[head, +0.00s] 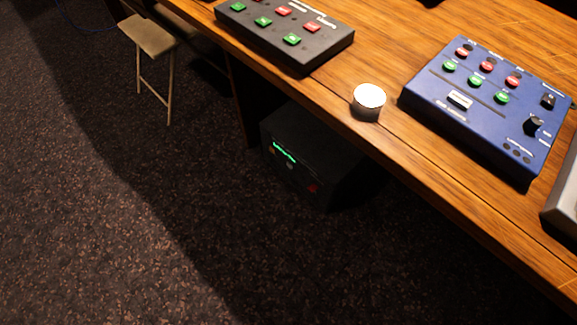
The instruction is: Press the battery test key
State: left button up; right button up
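A black box (318,180) stands on the floor in the shade under the desk. Its front has a glowing green strip (284,151), a small pale round key or knob (291,167) and a red key (313,188). The labels there are too small to read, so I cannot tell which one is the battery test key. Neither of my grippers is in the head view.
A wooden desk (385,30) runs diagonally above the box. On it are a black button panel (325,50), a white-topped round cup (369,98), a blue control box (470,130) and a grey device (563,205). A stool (150,38) stands left. Carpet in front is clear.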

grip_shut()
dwell(1.4)
